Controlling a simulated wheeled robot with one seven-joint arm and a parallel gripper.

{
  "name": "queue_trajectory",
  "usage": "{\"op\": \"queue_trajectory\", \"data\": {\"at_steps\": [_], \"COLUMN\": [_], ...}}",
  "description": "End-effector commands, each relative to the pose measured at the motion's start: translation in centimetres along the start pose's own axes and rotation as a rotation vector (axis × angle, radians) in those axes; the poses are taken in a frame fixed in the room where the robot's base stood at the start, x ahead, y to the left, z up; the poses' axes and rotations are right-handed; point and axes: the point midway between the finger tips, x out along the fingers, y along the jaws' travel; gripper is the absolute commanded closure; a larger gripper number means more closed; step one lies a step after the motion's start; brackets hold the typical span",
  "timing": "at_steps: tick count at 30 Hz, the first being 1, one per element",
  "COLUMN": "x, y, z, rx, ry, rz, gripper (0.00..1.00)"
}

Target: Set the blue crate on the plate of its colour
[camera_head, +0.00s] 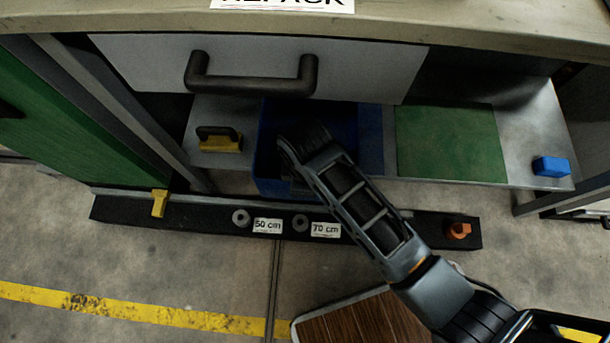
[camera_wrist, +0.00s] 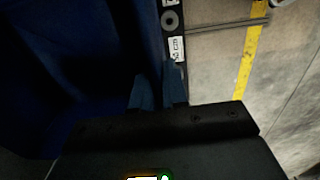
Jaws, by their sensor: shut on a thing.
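The blue crate (camera_head: 268,187) is on the metal shelf under the drawer, in the head view. The blue plate (camera_head: 371,140) lies just right of it, partly hidden behind the crate and my arm. My gripper is hidden by my arm in the head view. In the wrist view, the fingers of my gripper (camera_wrist: 158,88) are shut on the near wall of the blue crate (camera_wrist: 75,70), whose dark inside fills the left side. The crate's underside is hidden, so I cannot tell whether it touches the shelf.
A green plate (camera_head: 450,142) lies right of the blue one. A small blue block (camera_head: 551,166) sits at the shelf's right end, and a yellow-and-black handled thing (camera_head: 219,140) at its left. The drawer handle (camera_head: 252,84) juts out above. A black rail (camera_head: 400,228) runs below.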

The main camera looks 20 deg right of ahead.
Motion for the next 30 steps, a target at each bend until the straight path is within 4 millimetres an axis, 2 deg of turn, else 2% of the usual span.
{"op": "queue_trajectory", "data": {"at_steps": [1, 3, 14, 15, 22, 30], "x": [0.95, 1.43, 1.62, 1.73, 1.71, 1.54], "y": [0.07, 0.08, 0.07, -0.04, -0.04, -0.03], "z": [-0.05, -0.06, -0.06, 0.00, 0.00, 0.00], "rx": [0.000, 0.000, 0.000, 0.000, 0.000, 0.000], "ry": [0.001, 0.002, 0.002, 0.000, 0.000, 0.001], "rz": [0.003, 0.003, 0.003, 0.000, 0.000, 0.001], "gripper": [1.00, 1.00, 1.00, 0.84, 0.62, 0.61]}}
